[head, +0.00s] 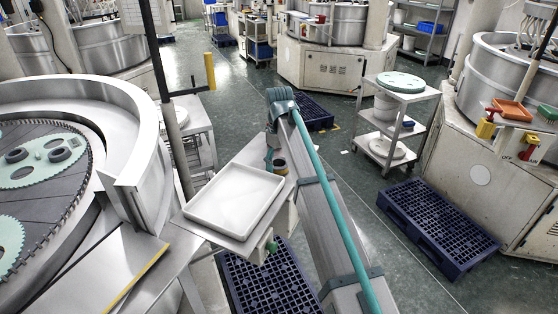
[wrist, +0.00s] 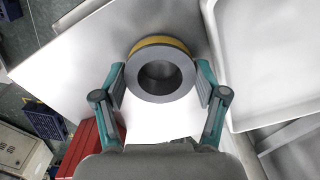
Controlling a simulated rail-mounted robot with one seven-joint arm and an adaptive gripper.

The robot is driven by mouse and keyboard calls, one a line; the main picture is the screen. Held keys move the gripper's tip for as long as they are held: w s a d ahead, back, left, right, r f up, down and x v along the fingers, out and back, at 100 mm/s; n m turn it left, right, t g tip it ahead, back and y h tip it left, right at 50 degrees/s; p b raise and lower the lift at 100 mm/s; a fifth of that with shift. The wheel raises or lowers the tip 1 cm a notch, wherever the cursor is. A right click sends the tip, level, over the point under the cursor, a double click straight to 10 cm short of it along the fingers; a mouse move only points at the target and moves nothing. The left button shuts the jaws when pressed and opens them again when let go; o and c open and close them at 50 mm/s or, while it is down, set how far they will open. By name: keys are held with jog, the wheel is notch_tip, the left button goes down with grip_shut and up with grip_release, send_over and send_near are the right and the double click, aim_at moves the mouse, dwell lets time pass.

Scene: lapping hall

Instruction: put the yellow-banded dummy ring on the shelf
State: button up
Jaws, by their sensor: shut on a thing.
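The yellow-banded dummy ring (wrist: 160,71) is a grey ring with a dark round bore and a yellow band, in the upper middle of the wrist view. My gripper (wrist: 161,85) has its two teal-and-grey fingers against opposite sides of it. In the head view the ring (head: 281,167) shows small, partly hidden by my arm. A bare metal shelf plate (wrist: 95,50) lies beneath the ring, beside the white tray; whether the ring touches it I cannot tell.
An empty white tray (head: 236,200) lies on the metal plate, left of my arm. A large lapping machine (head: 100,105) stands at the left. A trolley (head: 395,125) and a blue pallet (head: 437,220) are at the right. A red object (wrist: 92,148) shows low in the wrist view.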

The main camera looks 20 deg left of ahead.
jog(key=shift+f, duration=0.15)
jog(key=o, duration=1.3)
jog(key=shift+o, duration=0.2)
notch_tip(320, 180, up, 12)
jog(key=b, duration=0.3)
